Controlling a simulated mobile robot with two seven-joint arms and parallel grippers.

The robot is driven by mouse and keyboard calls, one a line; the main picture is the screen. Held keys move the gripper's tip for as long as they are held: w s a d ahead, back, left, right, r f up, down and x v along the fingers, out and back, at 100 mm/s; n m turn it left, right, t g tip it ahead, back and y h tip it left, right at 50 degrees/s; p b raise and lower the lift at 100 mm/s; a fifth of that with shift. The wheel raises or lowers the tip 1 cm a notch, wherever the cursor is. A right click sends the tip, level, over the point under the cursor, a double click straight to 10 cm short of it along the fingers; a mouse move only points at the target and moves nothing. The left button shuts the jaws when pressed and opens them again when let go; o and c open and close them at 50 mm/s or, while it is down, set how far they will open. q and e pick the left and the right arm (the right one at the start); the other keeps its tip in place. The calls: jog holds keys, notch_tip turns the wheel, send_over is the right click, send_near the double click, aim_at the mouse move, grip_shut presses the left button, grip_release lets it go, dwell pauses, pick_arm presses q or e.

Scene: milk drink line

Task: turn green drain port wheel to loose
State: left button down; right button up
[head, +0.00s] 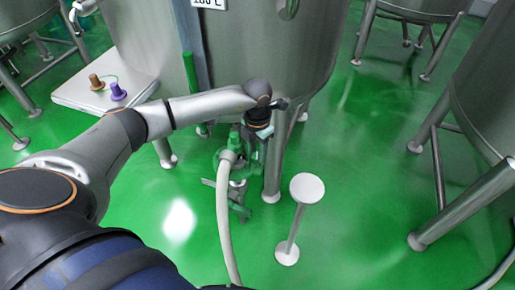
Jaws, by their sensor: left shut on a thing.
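The green drain port wheel (238,136) is small and partly hidden, under the large steel tank and beside one of its legs. My left gripper (262,143) reaches down from the left, its jaws shut at the wheel's right side. My wrist covers part of the contact, so the wheel's turn angle cannot be read. My right gripper is not in view.
The steel tank (262,45) and its leg (272,175) stand close to the gripper. A white round-topped stand (307,187) is to the right. A steel side table (75,97) holds a brown piece (96,82) and a purple piece (118,92). Green floor (360,170) is clear at right.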

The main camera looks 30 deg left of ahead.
aim_at(257, 155)
pick_arm(q)
jog(key=shift+a+n+p, duration=0.1)
jog(key=shift+n+p, duration=0.25)
jog(key=shift+n, duration=0.95)
jog(key=shift+c, duration=2.3)
grip_release()
notch_tip(257, 155, up, 12)
jog(key=p, duration=0.1)
jog(key=shift+r+p, duration=0.25)
jog(key=shift+p, duration=0.15)
